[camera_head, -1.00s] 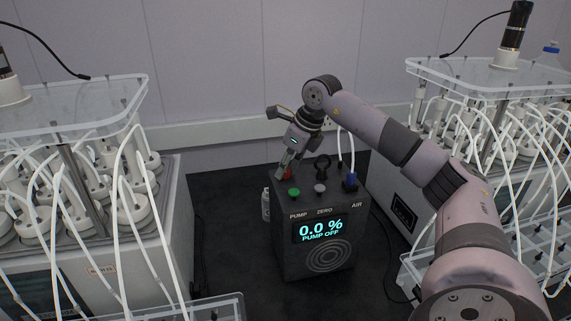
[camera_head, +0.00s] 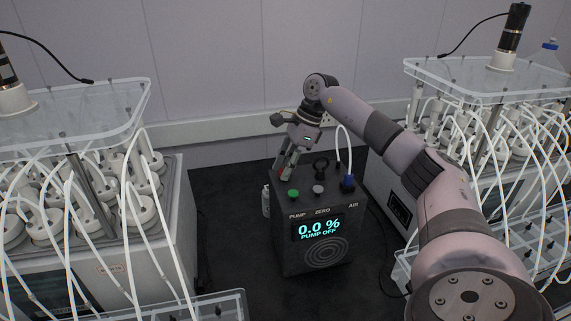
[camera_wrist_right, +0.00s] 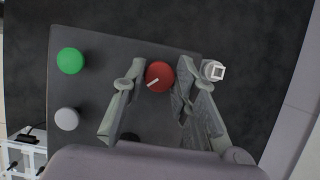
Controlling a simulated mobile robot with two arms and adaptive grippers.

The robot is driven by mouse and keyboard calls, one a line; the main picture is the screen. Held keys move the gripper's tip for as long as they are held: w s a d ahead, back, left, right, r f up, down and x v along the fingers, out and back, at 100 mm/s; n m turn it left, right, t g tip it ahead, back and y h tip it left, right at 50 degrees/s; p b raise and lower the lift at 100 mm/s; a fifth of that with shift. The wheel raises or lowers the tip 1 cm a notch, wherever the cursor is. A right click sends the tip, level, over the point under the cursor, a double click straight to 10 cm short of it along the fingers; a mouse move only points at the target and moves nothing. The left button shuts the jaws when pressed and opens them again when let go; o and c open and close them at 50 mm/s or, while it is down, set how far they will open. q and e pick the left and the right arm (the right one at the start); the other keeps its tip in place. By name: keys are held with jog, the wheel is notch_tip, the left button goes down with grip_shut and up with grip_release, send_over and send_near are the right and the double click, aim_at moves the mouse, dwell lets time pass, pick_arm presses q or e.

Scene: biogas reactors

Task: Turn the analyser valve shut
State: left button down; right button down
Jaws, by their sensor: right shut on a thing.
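The analyser is a dark box (camera_head: 290,262) on the bench, its screen (camera_head: 318,228) reading 0.0 % and PUMP OFF. Its red round valve knob (camera_wrist_right: 158,77) shows in the right wrist view, with a white mark pointing to the lower left. In the head view only a bit of red shows between the fingers. My right gripper (camera_head: 284,172) reaches down to the rear left of the box top. In the wrist view its fingers (camera_wrist_right: 160,84) stand on both sides of the knob, shut on it. My left gripper is not in view.
Tubed reactor units stand left (camera_head: 150,262) and right (camera_head: 385,185).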

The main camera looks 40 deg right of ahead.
jog(key=shift+r, duration=0.1)
dwell(0.5)
jog(key=c, duration=1.3)
grip_release()
jog(key=v, duration=1.2)
jog(key=shift+d, duration=0.1)
